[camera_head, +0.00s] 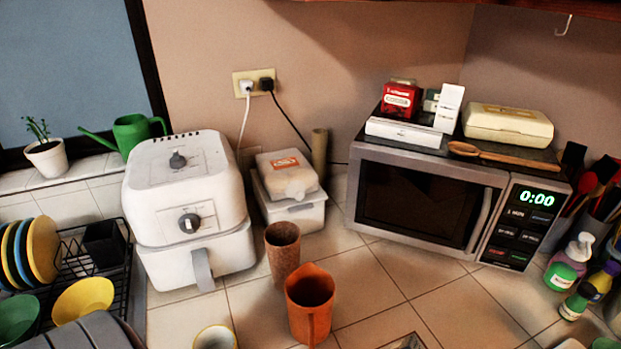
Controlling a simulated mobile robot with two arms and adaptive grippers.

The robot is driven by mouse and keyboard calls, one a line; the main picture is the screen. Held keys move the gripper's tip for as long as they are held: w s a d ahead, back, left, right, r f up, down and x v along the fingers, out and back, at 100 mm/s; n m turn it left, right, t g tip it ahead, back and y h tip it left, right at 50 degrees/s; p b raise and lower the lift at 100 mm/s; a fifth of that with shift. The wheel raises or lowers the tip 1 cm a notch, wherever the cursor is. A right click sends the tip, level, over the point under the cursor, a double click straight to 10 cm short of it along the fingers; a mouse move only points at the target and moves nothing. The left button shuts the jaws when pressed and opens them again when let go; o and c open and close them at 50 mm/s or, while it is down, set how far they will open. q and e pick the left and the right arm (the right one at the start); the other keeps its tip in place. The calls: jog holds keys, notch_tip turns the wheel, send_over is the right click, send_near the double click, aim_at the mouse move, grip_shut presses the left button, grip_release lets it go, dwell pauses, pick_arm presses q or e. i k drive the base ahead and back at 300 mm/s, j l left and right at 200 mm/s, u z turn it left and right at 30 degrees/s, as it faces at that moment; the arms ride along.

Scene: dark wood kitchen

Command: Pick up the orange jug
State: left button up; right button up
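The orange jug (310,305) stands upright on the tiled counter at the bottom middle of the head view.
A white air fryer (190,210) stands to the left and a microwave (430,200) to the right. A pale bowl (215,338) is at the bottom edge. A dish rack (112,270) with plates is at far left. Bottles (568,262) stand at far right. Tiles right of the jug are mostly clear.

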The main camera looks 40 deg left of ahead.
aim_at(309, 290)
jog(key=k+j+u, duration=0.1)
jog(key=u, duration=0.9)
